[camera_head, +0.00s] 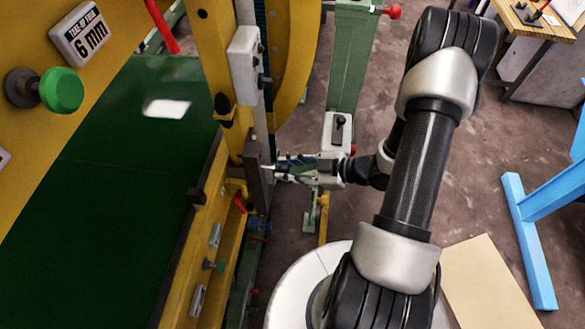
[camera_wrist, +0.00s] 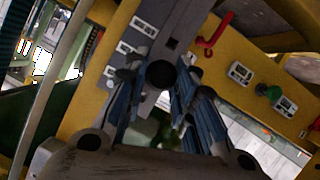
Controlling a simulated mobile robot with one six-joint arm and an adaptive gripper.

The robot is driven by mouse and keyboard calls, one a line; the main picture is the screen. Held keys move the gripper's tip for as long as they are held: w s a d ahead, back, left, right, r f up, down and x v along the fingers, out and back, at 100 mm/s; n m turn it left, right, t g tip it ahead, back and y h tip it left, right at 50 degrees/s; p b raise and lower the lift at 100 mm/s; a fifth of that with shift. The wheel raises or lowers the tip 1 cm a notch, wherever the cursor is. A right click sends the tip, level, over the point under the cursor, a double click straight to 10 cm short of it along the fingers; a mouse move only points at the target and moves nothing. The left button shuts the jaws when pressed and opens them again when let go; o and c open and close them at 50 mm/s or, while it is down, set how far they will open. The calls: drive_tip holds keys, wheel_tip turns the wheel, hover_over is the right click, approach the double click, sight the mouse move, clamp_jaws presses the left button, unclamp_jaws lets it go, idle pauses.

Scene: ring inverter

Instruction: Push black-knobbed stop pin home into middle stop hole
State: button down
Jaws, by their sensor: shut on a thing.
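The black knob of the stop pin (camera_wrist: 160,74) shows in the wrist view between the blue-padded fingers of my gripper (camera_wrist: 158,88). My gripper is shut on the knob. The knob lies in front of a grey stop bar (camera_wrist: 153,42), which has a dark square hole above the knob in the picture. The pin's shaft and the hole behind the knob are hidden, so I cannot tell how deep the pin sits. In the head view my gripper (camera_head: 272,171) reaches left to the grey bar (camera_head: 254,166); the knob is too small to make out there.
A red hooked handle (camera_wrist: 213,36) and a green knob (camera_wrist: 268,92) are to the right. In the head view a yellow upright (camera_head: 213,55) and green post (camera_head: 350,60) stand near my arm.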

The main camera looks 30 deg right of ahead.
drive_tip(key=shift+w+a, duration=0.45)
drive_tip(key=shift+a, duration=0.25)
drive_tip(key=shift+w+a, duration=0.45)
drive_tip(key=shift+a, duration=0.2)
drive_tip(key=c, duration=1.2)
unclamp_jaws()
drive_tip(key=shift+c, duration=0.2)
drive_tip(key=shift+d, duration=0.1)
drive_tip(key=v, duration=1.2)
